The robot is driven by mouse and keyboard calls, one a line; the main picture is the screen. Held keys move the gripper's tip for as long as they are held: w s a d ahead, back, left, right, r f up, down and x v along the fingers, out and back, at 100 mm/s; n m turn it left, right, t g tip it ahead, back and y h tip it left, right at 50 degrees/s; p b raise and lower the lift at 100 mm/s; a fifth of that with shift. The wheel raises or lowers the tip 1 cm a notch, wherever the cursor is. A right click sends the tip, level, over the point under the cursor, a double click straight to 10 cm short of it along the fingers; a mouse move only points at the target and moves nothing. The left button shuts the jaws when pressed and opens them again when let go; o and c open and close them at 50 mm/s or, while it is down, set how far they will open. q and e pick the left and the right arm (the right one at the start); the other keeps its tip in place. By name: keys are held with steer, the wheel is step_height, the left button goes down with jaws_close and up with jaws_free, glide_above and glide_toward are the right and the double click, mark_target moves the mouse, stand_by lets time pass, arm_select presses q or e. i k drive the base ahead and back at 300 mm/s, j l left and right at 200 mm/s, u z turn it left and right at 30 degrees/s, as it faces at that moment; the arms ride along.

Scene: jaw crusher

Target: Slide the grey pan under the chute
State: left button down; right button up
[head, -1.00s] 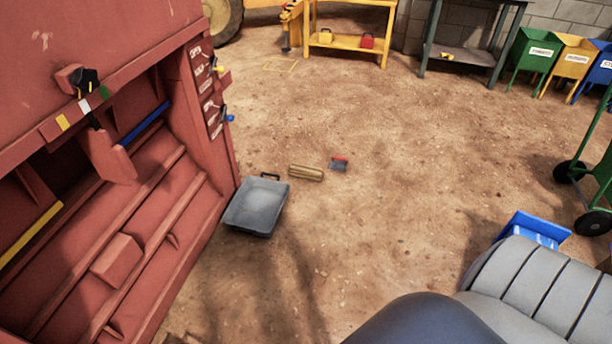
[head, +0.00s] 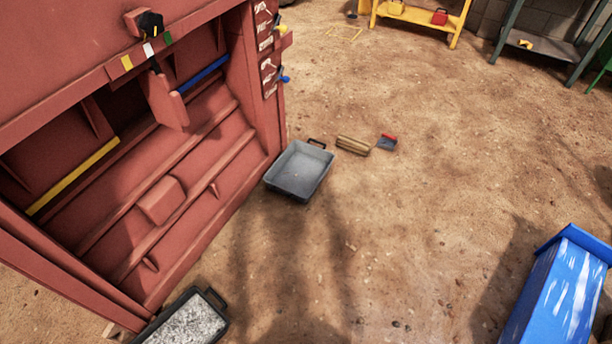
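The grey pan (head: 299,171) lies flat and empty on the dirt ground, just right of the red crusher's (head: 205,245) front corner. Its dark handle points away from me. The crusher has an open front with sloped ledges inside and a hanging flap (head: 163,98). I cannot tell which part is the chute. A second dark pan full of grey-white gravel (head: 190,322) sits at the crusher's near bottom edge, partly cut off by the frame. Neither of my grippers shows in the head view.
A blue bin (head: 560,295) stands at the lower right. A yellow shelf (head: 420,18) and a dark table (head: 545,45) stand at the back. The middle ground is clear.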

mark_target(311, 163)
steer(key=i+z, duration=0.1)
steer(key=i, duration=0.5)
steer(key=i+j, duration=0.2)
steer(key=i, duration=0.45)
steer(key=l+z, duration=0.05)
